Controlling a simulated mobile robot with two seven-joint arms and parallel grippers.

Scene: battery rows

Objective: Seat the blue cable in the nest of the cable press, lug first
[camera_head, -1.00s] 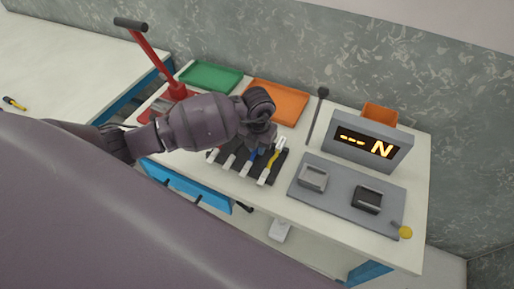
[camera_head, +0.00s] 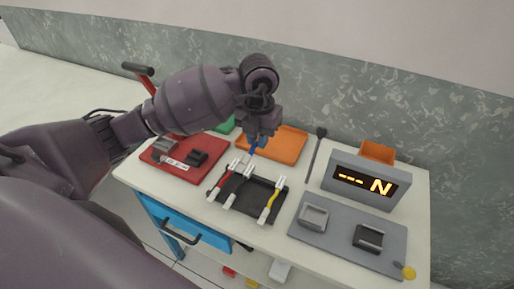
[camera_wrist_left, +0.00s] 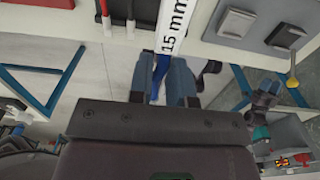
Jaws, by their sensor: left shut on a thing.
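My left gripper (camera_head: 262,134) is shut on the blue cable (camera_head: 256,146) and holds it above the back edge of the black cable rack (camera_head: 250,209). In the left wrist view the blue cable (camera_wrist_left: 160,70) lies between the fingers (camera_wrist_left: 158,84), with a white piece marked "15 mm" (camera_wrist_left: 174,32) beyond it. The lug cannot be made out clearly. The cable press has a red base (camera_head: 183,170) at the left with dark and grey blocks on it; its red lever (camera_head: 146,82) is partly hidden by my left arm. I cannot tell which block is the nest.
A red cable (camera_head: 222,182) and a yellow cable (camera_head: 272,199) lie in the rack. An orange tray (camera_head: 287,143) and a partly hidden green tray (camera_head: 226,126) stand behind. At the right are a grey display box (camera_head: 367,181) and a grey plate (camera_head: 342,234) with two blocks.

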